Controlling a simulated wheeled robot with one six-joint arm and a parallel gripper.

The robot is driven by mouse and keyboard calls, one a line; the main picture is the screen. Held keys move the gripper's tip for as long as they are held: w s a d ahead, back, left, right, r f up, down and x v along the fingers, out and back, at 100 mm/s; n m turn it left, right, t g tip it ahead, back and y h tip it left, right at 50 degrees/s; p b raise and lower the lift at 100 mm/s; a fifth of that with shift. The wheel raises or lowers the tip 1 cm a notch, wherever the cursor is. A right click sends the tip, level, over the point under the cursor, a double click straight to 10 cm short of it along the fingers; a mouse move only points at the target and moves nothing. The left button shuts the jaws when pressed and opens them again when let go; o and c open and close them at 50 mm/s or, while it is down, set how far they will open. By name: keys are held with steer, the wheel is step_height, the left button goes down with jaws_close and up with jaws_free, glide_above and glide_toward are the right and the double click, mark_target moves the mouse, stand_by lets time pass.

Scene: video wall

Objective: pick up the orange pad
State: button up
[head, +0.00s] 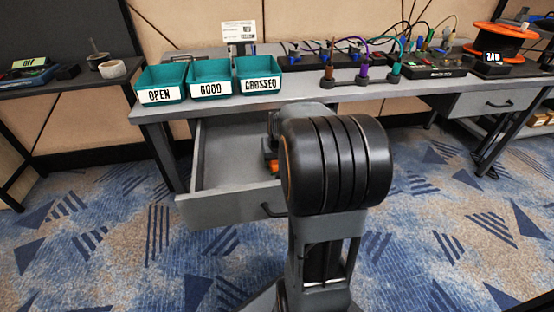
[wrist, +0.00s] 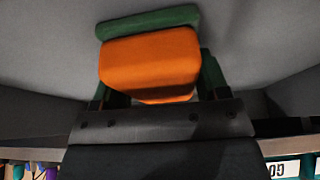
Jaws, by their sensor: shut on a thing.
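The orange pad (wrist: 150,62) is a rounded block in the wrist view, between the fingers of my gripper (wrist: 158,88). My gripper is shut on it, with one finger on each side. In the head view a bit of the orange pad (head: 273,167) shows low inside the open drawer (head: 215,212), beside my arm. My arm hides most of the pad and gripper there. I cannot tell whether the pad rests on the drawer floor.
A rounded green bar (wrist: 148,21) lies just beyond the pad; contact is unclear. Grey drawer walls stand around my gripper, under the desk top (head: 290,97). Teal bins marked OPEN (head: 160,80), GOOD (head: 209,75) and CROSSED (head: 258,72) stand on the desk above.

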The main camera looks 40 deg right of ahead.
step_height(320, 180, up, 4)
steer(key=shift+r+p, duration=0.1)
steer(key=shift+p, duration=0.85)
steer(key=s+r+p, duration=0.1)
steer(key=s+r, duration=0.1)
steer(key=s+d+r+p, duration=0.1)
steer(key=s+r, duration=0.1)
steer(key=shift+s+r, duration=0.1)
steer(key=shift+r, duration=0.3)
steer(key=s+d+r+p, duration=0.1)
steer(key=s+r+p, duration=0.2)
steer(key=s, duration=0.6)
steer(key=shift+s+d+r, duration=0.2)
steer(key=shift+s+r, duration=0.1)
steer(key=shift+r, duration=0.35)
